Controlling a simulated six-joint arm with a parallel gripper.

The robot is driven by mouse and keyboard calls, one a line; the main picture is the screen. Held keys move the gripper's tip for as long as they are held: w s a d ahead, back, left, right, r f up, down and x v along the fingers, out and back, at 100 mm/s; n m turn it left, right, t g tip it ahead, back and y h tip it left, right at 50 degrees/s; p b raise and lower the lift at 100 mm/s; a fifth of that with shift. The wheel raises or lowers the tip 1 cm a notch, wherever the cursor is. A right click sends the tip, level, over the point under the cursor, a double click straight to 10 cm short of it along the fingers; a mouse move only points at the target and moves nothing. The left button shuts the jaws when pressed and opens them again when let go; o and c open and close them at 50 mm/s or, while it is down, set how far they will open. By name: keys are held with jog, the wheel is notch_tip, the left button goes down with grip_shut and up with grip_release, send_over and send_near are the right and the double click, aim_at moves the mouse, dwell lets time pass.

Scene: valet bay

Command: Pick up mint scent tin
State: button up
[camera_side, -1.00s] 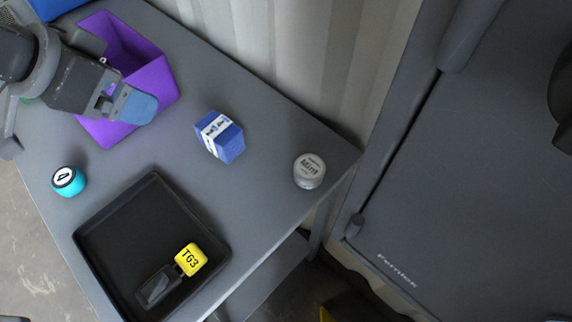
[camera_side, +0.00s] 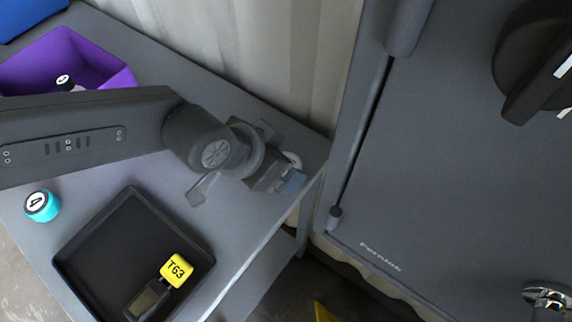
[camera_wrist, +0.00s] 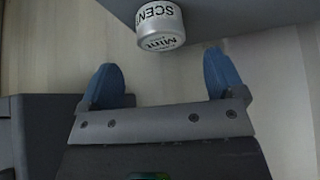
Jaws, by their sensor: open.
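The mint scent tin (camera_wrist: 161,27) is small, round and pale, with a label reading "SCENT" and "Mint" in the wrist view. It sits on the grey table near its corner. In the side view only a pale sliver of the tin (camera_side: 293,159) shows behind my gripper (camera_side: 287,182). In the wrist view my gripper (camera_wrist: 163,78) is open, its two blue fingertips apart and nothing between them. The tin lies beyond the fingertips, roughly in line with the gap, and no contact shows.
A black tray (camera_side: 100,240) holds a yellow T63 tag (camera_side: 176,270) with a dark fob. A turquoise tin (camera_side: 42,206) stands left of it. A purple bin (camera_side: 110,75) holds a small dark-and-white item. A grey cabinet (camera_side: 440,190) stands right, past the table edge.

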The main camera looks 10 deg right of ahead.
aim_at(298, 163)
jog(key=x, duration=0.5)
jog(key=shift+w+f, duration=0.2)
jog(key=shift+f, duration=0.1)
jog(key=c, duration=1)
